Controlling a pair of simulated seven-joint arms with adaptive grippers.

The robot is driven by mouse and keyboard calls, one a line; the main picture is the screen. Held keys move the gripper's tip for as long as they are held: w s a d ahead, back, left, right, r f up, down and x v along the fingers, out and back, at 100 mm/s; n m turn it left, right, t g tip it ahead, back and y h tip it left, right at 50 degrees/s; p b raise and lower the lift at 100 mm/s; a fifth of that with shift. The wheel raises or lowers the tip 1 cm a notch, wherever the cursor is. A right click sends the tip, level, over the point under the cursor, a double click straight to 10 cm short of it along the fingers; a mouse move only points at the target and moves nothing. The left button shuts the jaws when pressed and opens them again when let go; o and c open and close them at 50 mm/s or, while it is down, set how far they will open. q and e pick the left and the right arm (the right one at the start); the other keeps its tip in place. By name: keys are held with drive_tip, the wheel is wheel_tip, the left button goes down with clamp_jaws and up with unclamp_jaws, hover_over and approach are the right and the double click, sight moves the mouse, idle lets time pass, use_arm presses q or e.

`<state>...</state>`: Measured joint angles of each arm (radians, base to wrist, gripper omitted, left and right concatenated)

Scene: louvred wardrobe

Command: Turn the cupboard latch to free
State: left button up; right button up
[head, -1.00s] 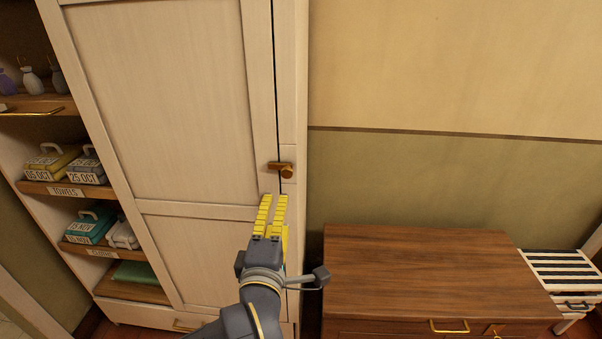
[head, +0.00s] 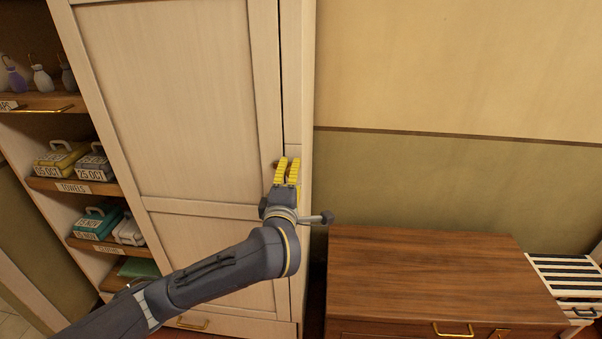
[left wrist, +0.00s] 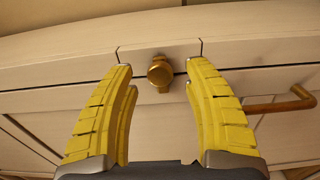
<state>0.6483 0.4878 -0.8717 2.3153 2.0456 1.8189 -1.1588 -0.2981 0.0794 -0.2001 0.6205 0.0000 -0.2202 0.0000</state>
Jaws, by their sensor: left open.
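The cupboard (head: 170,100) is a tall cream wardrobe with a panelled door that stands shut. Its brass latch (left wrist: 160,72) shows in the left wrist view as a small rounded knob beside the dark door gap. In the head view the latch is hidden behind my left gripper (head: 287,162). In the left wrist view the two yellow fingers of that gripper (left wrist: 164,62) are spread open, one on each side of the latch, with space between them and it. My right gripper is not in view.
A brass bar handle (left wrist: 285,104) lies to the right of the fingers in the left wrist view. Open shelves (head: 90,185) with labelled boxes stand at the left. A brown wooden chest (head: 430,275) stands low at the right. The wall above it is clear.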

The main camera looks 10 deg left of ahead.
use_arm(q)
drive_tip(key=shift+w+a, duration=0.15)
drive_tip(key=shift+w, duration=0.85)
clamp_jaws()
